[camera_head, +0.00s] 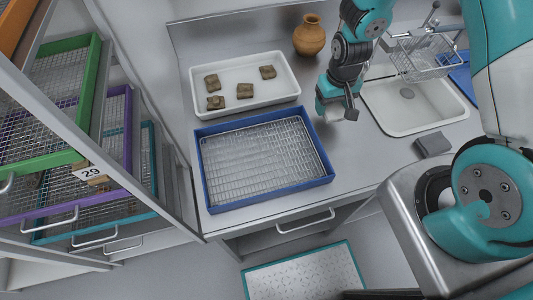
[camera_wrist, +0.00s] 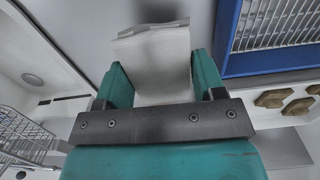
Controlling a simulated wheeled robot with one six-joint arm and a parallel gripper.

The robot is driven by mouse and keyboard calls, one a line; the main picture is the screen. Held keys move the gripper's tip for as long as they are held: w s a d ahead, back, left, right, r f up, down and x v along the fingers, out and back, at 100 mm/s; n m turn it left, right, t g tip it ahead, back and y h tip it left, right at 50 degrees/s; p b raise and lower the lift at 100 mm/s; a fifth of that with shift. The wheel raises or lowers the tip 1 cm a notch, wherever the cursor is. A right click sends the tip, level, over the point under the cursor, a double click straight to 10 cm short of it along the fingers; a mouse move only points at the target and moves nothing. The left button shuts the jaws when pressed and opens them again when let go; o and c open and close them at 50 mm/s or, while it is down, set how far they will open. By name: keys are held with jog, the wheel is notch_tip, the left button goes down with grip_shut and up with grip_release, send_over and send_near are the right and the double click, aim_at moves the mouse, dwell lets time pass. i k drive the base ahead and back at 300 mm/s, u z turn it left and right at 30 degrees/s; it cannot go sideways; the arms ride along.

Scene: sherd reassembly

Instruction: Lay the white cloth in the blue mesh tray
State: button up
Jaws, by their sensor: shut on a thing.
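The white cloth (camera_wrist: 156,62) is held between the two teal fingers of my gripper (camera_wrist: 160,80) in the wrist view; its far end sticks out past the fingertips. In the head view my gripper (camera_head: 338,108) is above the counter, between the white tray and the sink, to the upper right of the blue tray; the cloth is hard to make out there. The blue mesh tray (camera_head: 265,160) lies on the counter, its mesh floor bare. Its blue rim also shows at the upper right of the wrist view (camera_wrist: 229,38), apart from the cloth.
A white tray (camera_head: 277,92) with several brown sherds stands behind the blue tray. A clay pot (camera_head: 309,36) stands at the back. To the right are the sink (camera_head: 412,112), a wire basket (camera_head: 428,55) and a grey block (camera_head: 433,145). A rack of coloured mesh trays (camera_head: 75,150) stands left.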

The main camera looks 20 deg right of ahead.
aim_at(261, 158)
jog(key=k, duration=1.15)
jog(key=u, duration=0.9)
jog(key=i, duration=0.75)
jog(key=u, duration=0.2)
